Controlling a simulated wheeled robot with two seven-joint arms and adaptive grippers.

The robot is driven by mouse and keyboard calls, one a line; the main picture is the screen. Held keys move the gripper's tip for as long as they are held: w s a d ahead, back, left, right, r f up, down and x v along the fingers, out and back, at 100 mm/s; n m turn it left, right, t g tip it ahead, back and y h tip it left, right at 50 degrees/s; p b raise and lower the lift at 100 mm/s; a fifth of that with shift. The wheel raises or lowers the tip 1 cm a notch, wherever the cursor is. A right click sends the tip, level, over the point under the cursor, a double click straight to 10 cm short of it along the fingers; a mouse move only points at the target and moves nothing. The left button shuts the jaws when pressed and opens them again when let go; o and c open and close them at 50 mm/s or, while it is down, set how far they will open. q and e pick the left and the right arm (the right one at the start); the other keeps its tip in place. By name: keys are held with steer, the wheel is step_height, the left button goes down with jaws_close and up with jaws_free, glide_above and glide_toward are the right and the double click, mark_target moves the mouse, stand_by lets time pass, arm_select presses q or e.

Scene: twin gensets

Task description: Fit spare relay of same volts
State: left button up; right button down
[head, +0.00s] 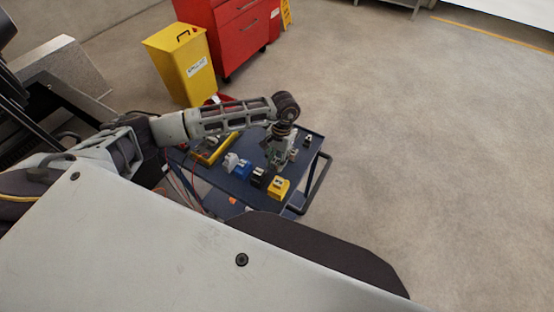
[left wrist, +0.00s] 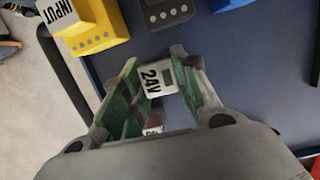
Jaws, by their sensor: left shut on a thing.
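My left gripper (head: 275,160) points down over the blue cart top (head: 225,183). In the left wrist view its green-padded fingers are shut on a small pale relay (left wrist: 158,79) marked "24V". I cannot tell whether the relay touches the cart. A yellow block (left wrist: 90,30) labelled "INPUT" and a black block (left wrist: 165,12) lie beyond the fingers. In the head view the yellow block (head: 279,188), black block (head: 258,177), a blue block (head: 242,169) and a white block (head: 230,162) stand in a row. My right gripper is not in view.
A yellow-edged item (head: 213,150) lies at the cart's left, partly under my arm. A small dark item (head: 308,141) stands near the far right corner. The cart's handle (head: 319,180) runs along its right. A yellow bin (head: 183,65) and red cabinet (head: 237,35) stand behind; floor on the right is clear.

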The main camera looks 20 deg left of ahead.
arm_select(q)
steer(key=shift+f, duration=0.15)
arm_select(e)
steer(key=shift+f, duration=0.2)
arm_select(q)
steer(key=o, duration=1.1)
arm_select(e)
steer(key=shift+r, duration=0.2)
arm_select(q)
steer(key=shift+w+r, duration=0.1)
steer(key=shift+r, duration=0.2)
steer(key=b+v, duration=0.2)
steer(key=v, duration=0.9)
steer(key=shift+r, duration=0.35)
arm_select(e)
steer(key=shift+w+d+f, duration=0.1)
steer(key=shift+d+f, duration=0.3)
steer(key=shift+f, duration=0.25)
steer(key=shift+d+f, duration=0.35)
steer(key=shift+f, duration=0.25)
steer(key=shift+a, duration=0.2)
